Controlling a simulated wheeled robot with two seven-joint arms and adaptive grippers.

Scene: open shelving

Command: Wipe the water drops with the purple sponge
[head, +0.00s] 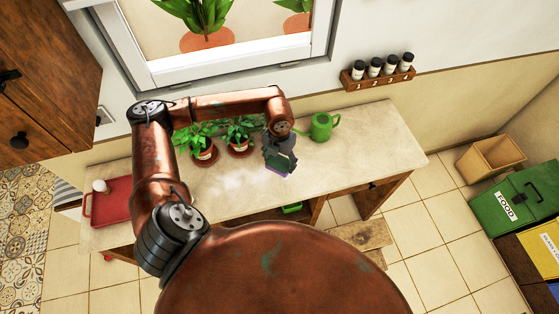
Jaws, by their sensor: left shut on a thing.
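My left gripper (279,158) is over the middle of the pale countertop (351,150), pointing down. It is shut on the purple sponge (279,172), of which only a thin purple edge shows below the fingers. I cannot tell whether the sponge touches the counter. A whitish, blurred patch that looks like the water drops (229,184) lies on the counter to the left of the gripper; single drops are too small to make out. My right gripper is not in view.
Two potted plants (203,153) (239,144) stand behind the wet patch, close to my left arm. A green watering can (321,126) stands right of the gripper. A red tray (107,204) lies at the left end. The counter's right part is clear.

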